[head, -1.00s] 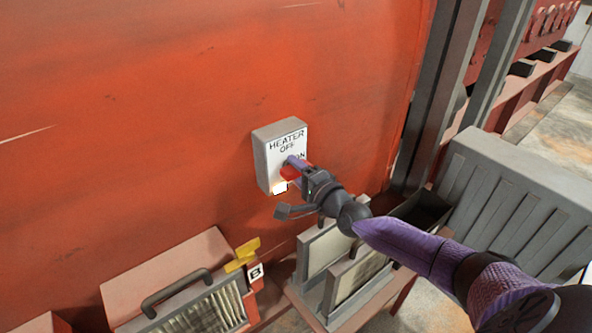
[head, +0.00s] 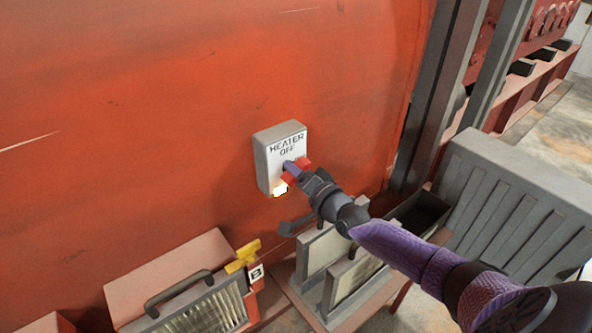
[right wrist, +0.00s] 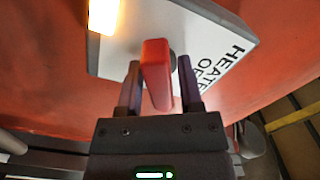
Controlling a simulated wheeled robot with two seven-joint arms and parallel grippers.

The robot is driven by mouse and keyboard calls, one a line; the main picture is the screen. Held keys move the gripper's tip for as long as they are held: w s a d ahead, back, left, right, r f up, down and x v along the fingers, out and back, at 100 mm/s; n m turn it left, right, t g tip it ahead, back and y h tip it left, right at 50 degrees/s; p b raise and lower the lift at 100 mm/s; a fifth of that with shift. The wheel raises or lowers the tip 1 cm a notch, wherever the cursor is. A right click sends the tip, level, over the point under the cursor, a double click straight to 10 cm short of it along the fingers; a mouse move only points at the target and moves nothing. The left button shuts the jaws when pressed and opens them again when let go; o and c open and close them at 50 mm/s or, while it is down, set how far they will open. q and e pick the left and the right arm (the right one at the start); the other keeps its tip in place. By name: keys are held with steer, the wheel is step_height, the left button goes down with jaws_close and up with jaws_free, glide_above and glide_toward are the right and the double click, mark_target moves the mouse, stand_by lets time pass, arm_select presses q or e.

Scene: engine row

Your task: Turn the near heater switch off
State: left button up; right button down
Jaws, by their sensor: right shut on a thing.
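The heater switch box (head: 263,160) is a grey box with a white face on the red wall, lettered HEATER and OFF. Its red lever (head: 303,162) shows beside my right gripper (head: 294,168). In the right wrist view the red lever (right wrist: 156,75) stands between the two fingers of my right gripper (right wrist: 158,85), which is shut on it. The lamp (head: 280,188) at the box's lower edge glows, and it glows in the right wrist view (right wrist: 104,15) too. The ON lettering is hidden behind the gripper and lever. My left gripper is not in view.
Below stand a red case with a black handle (head: 178,292), a yellow piece (head: 243,256) beside a B label (head: 256,273), and upright panels (head: 350,285). A grey ribbed panel (head: 515,200) and dark posts (head: 440,110) stand at right.

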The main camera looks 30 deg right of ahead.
steer(key=shift+n, duration=1)
steer(key=n+p, duration=0.1)
steer(key=n, duration=0.2)
steer(key=shift+n, duration=0.3)
steer(key=n, duration=0.2)
steer(key=shift+n, duration=0.3)
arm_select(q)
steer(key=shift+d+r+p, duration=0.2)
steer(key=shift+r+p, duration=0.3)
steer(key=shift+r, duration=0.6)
arm_select(e)
steer(key=shift+f+n, duration=0.1)
steer(key=shift+n, duration=1.8)
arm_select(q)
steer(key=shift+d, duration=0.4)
arm_select(e)
steer(key=shift+c, duration=2.4)
jaws_free()
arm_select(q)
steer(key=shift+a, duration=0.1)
